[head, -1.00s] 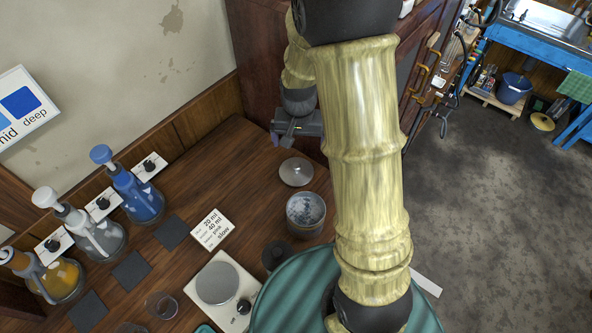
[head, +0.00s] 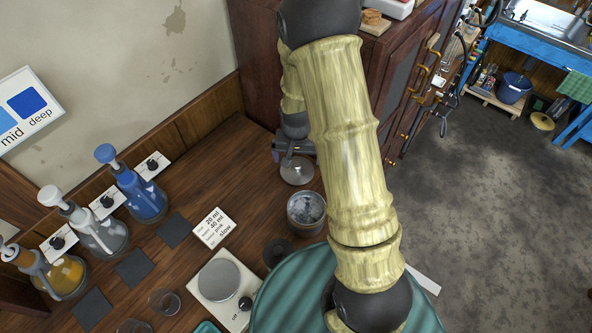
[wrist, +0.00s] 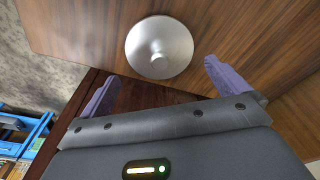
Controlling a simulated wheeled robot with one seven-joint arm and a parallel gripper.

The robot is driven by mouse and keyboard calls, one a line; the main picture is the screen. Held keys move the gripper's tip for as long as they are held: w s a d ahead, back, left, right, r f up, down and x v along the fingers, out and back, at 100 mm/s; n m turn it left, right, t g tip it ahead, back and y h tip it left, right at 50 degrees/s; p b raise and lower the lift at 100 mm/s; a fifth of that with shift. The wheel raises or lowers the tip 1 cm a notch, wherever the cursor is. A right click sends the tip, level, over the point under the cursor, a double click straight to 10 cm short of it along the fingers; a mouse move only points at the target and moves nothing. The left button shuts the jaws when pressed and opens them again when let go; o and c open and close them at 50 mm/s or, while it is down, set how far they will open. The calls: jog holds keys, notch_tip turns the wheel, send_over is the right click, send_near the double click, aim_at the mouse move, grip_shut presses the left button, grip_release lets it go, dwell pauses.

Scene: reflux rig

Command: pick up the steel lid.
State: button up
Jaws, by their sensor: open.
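The steel lid (head: 297,171) is a round, shiny disc with a small knob in its middle. It lies flat on the wooden bench, just behind the steel pot. In the wrist view the lid (wrist: 159,47) is ahead of my gripper (wrist: 158,83), beyond the fingertips and roughly centred between them. My gripper is open, its two purple fingers wide apart with nothing between them. In the head view my gripper (head: 288,158) is at the far edge of the lid, partly hidden by my arm. I cannot tell its exact height above the bench.
An open steel pot (head: 306,212) stands close in front of the lid. A hotplate (head: 219,281), a printed card (head: 214,228) and several flasks, including a blue one (head: 146,200), are to the left. A dark red cabinet (head: 258,60) rises behind. The bench left of the lid is clear.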

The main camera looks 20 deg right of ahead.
aim_at(297, 165)
jog(key=shift+w+f+p, duration=0.2)
jog(key=shift+f+p, duration=0.55)
jog(key=shift+f, duration=1.8)
jog(key=c, duration=0.7)
